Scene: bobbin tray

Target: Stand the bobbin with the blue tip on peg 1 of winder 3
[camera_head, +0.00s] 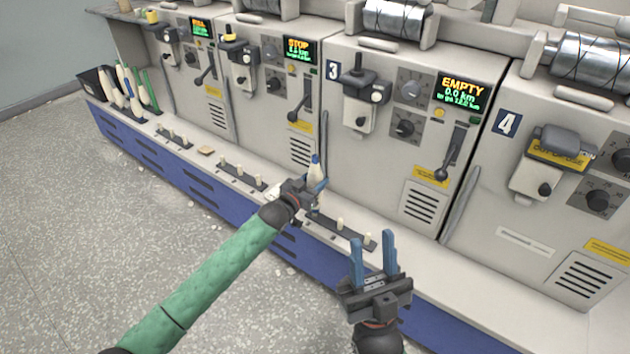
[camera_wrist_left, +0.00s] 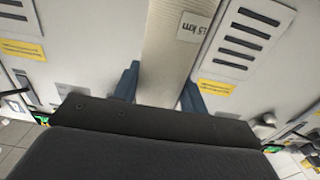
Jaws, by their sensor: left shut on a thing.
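My left gripper (camera_head: 312,187) is shut on a cream bobbin with a blue tip (camera_head: 315,168), tip up and near upright. The gripper hides its lower part, so I cannot tell whether its base touches a peg. It is over the left end of the dark peg strip (camera_head: 352,236) in front of winder 3 (camera_head: 385,165). Two bare pegs of that strip show to the right. In the left wrist view the bobbin (camera_wrist_left: 170,60), with a km label, is between the blue fingers. My right gripper (camera_head: 374,262) is open and empty in front of the ledge.
A dark bin (camera_head: 92,84) with several bobbins stands at the far left of the ledge. Other peg strips (camera_head: 240,175) lie in front of the winders to the left. Winder 4 (camera_head: 560,180) is on the right. The ledge right of the strip is clear.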

